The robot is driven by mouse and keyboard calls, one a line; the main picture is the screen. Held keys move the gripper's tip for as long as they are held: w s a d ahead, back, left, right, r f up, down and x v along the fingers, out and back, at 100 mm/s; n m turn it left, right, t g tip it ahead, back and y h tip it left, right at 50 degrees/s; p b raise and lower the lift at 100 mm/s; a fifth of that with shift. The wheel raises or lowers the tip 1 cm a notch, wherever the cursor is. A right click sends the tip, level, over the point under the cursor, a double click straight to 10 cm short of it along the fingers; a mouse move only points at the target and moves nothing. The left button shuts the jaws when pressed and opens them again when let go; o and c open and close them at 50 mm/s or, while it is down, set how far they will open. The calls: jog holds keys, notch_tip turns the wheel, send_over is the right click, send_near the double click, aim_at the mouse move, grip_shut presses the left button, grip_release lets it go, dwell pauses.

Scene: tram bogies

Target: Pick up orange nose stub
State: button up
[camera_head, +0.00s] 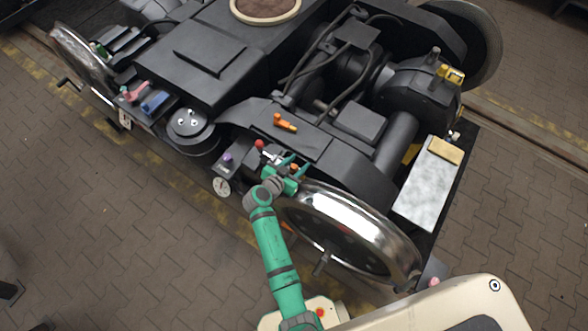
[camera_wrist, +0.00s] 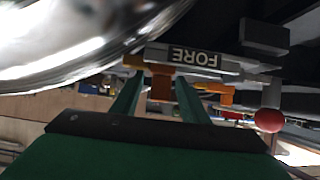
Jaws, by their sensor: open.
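An orange piece (camera_wrist: 162,88) shows in the wrist view straight ahead, its upright part between my two green fingers and its arms reaching out to both sides. A grey block marked FORE (camera_wrist: 190,58), its lettering upside down, sits just above it in the picture. My gripper (camera_wrist: 160,84) is open, with a finger on each side of the orange upright. I cannot tell whether either finger touches it. In the head view my gripper (camera_head: 297,164) is by the bogie frame beside the wheel, with a bit of orange (camera_head: 294,168) at its fingers.
A shiny wheel (camera_head: 345,230) is close on the right; its rim (camera_wrist: 60,40) fills the wrist view's upper left. A red ball knob (camera_head: 259,144) is near the gripper, also in the wrist view (camera_wrist: 268,121). Another orange piece (camera_head: 285,122) lies on the dark beam. A gauge (camera_head: 221,187) hangs left.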

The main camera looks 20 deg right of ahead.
jog(key=shift+w+d+f, duration=0.35)
jog(key=shift+d, duration=0.1)
grip_shut()
jog(key=shift+r, duration=0.15)
